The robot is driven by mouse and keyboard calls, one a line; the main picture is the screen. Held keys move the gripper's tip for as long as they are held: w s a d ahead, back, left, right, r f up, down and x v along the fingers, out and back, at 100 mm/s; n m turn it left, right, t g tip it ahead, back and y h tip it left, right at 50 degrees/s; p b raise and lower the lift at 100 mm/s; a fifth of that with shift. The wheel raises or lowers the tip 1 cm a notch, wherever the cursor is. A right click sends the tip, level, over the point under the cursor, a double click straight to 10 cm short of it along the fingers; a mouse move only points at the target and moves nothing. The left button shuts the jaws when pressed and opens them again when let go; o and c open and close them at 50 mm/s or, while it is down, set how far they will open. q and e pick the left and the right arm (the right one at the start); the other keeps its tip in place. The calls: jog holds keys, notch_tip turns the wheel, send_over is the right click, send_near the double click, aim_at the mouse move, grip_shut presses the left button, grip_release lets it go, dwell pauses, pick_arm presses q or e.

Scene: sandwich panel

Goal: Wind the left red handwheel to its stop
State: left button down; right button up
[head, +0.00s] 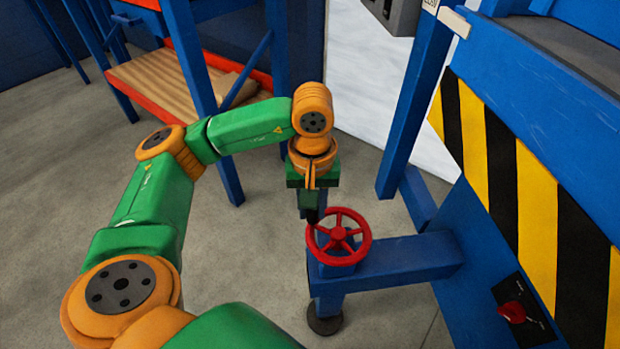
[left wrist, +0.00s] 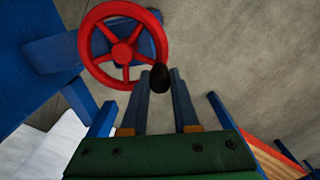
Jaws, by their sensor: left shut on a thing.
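The red handwheel (head: 338,233) has several spokes and sits on a blue post and beam. It also shows in the left wrist view (left wrist: 122,52). A dark knob handle (left wrist: 160,78) stands at its rim, at the lower right of the wheel in the left wrist view. My left gripper (head: 312,213) points down at the wheel's upper-left rim. In the left wrist view its fingers (left wrist: 163,76) are on either side of the knob, shut on it. In the head view the fingers mostly hide the knob. My right gripper is out of view.
The blue beam (head: 405,262) joins the wheel's post to a large blue frame with a yellow-black striped panel (head: 520,190). A red rotary switch (head: 512,312) sits low on that frame. A blue rack with a wooden shelf (head: 160,80) stands behind. Grey floor is clear between.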

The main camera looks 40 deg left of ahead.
aim_at(334, 208)
pick_arm(q)
jog(key=shift+w+f+m+b, duration=0.15)
jog(key=shift+w+m+b, duration=0.3)
jog(key=shift+m, duration=0.45)
jog(key=shift+w+m, duration=0.25)
jog(key=shift+m, duration=0.25)
jog(key=w+m, duration=0.1)
jog(key=m+b, duration=0.1)
jog(key=m, duration=0.1)
jog(key=shift+w+d+m, duration=0.15)
jog(key=shift+w+m, duration=0.15)
jog(key=shift+w, duration=0.05)
jog(key=m, duration=0.1)
jog(key=w+m, duration=0.1)
jog(key=m, duration=0.1)
jog(key=shift+w+d+r, duration=0.15)
jog(key=shift+d+r, duration=0.05)
jog(key=shift+d, duration=0.15)
jog(key=shift+w+d+m, duration=0.35)
jog(key=shift+w+m, duration=0.05)
jog(key=shift+m, duration=0.7)
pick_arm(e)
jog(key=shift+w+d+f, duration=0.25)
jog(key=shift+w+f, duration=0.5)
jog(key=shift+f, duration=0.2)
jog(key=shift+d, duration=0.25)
